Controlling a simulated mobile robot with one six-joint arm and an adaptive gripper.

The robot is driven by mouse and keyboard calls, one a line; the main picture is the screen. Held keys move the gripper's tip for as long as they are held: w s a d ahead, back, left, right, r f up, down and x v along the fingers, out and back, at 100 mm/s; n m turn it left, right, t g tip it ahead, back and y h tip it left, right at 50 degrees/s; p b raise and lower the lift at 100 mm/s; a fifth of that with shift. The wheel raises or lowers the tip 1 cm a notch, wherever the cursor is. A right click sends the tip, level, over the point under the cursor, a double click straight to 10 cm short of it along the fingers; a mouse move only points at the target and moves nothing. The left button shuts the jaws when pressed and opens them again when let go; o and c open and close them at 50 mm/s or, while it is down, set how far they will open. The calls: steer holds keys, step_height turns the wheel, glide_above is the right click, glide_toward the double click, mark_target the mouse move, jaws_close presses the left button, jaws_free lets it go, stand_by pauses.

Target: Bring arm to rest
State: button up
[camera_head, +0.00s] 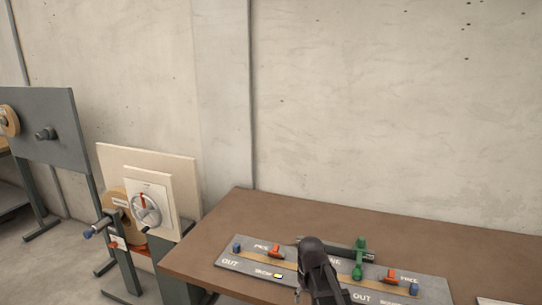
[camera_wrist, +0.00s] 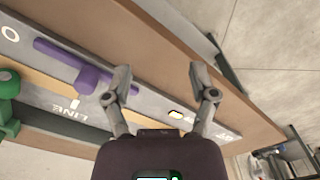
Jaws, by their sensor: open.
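My gripper (camera_wrist: 158,76) is open in the wrist view, with its two fingers spread wide and nothing between the tips. It is over the grey labelled board (camera_wrist: 215,128), near the board's edge; whether it touches cannot be told. In the head view, a dark part of my arm (camera_head: 317,267) stands in front of the middle of the board (camera_head: 235,266) and hides part of it.
The board lies on a brown table (camera_head: 205,238) and bears a green fitting (camera_head: 360,259), orange knobs (camera_head: 390,276) and blue knobs (camera_head: 237,247). A purple handle (camera_wrist: 87,80) is left of my fingers. A handwheel (camera_head: 146,211) stands left; a concrete wall is behind.

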steer(key=s+d+r+m+p, duration=0.2)
steer(key=s+d+r+m, duration=0.1)
steer(key=s, duration=0.6)
steer(key=d+m, duration=0.1)
steer(key=d, duration=0.1)
steer(key=shift+d, duration=0.3)
